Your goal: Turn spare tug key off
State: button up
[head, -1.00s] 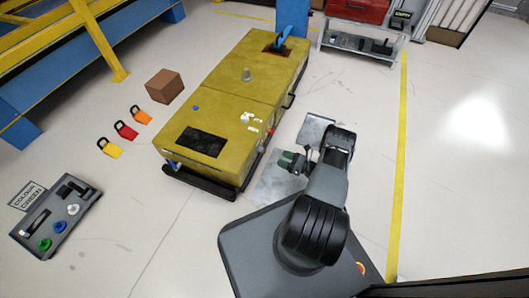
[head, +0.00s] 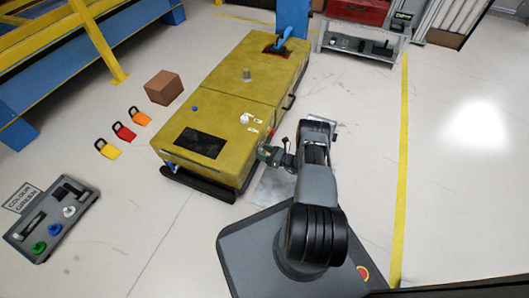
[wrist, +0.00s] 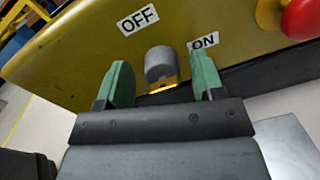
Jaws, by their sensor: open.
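The yellow tug (head: 235,120) stands on the floor in the head view. In the wrist view its yellow side (wrist: 85,50) fills the upper part. A grey round key knob (wrist: 160,63) sticks out there, with a bright yellow part at its lower edge. An OFF label (wrist: 138,19) is at its upper left and an ON label (wrist: 204,40) at its right. I cannot tell which label the key points to. My gripper (wrist: 163,80) is open, its green fingers on either side of the knob with gaps. In the head view my gripper (head: 270,154) is at the tug's right side, and the key is hidden.
A red button (wrist: 301,17) sits right of the ON label. A grey switch panel (head: 52,218) lies at the left, near several coloured padlocks and a brown box (head: 164,87). Open floor lies right of my arm.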

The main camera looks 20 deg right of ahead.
jog(key=c, duration=0.9)
jog(key=shift+n, duration=0.3)
jog(key=n, duration=0.4)
jog(key=shift+s+a, duration=0.1)
jog(key=n, duration=0.4)
jog(key=shift+f+n, duration=0.1)
jog(key=shift+n, duration=0.3)
jog(key=n, duration=0.5)
jog(key=shift+y, duration=0.4)
jog(key=shift+n, duration=2.2)
